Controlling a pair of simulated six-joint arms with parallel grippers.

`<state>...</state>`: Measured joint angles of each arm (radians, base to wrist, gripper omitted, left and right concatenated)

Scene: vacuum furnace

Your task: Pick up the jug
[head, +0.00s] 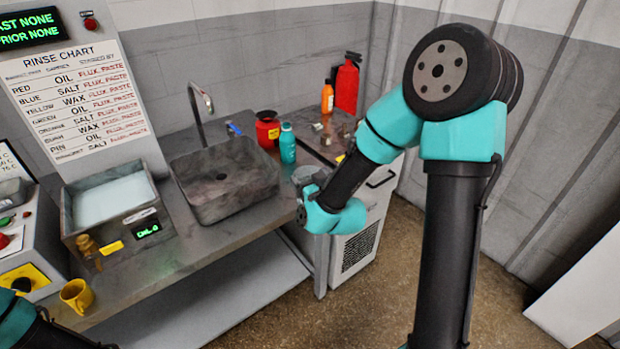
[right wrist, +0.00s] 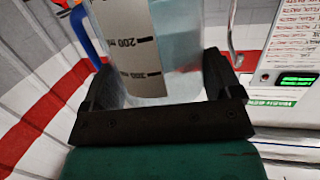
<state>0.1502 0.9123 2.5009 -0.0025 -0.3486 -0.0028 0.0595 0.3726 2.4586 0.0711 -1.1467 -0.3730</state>
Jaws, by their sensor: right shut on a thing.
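The jug (right wrist: 176,40) is a clear measuring jug with a white scale strip marked in ml and a blue handle at its left side in the right wrist view. My right gripper (right wrist: 162,82) is shut on it, one dark finger on each side of the body. The jug's top is out of that view. In the head view my right wrist is over the counter's right end and hides much of the gripper. A pale grey round shape beside it (head: 305,174) seems to be the jug. My left gripper is out of view; only part of my left arm shows at bottom left.
A sink (head: 225,178) is left of my right wrist. A teal bottle (head: 287,145), a red container (head: 267,129), an orange bottle (head: 327,97) and a fire extinguisher (head: 346,85) stand behind. A yellow mug (head: 77,296) stands at the counter's front left.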

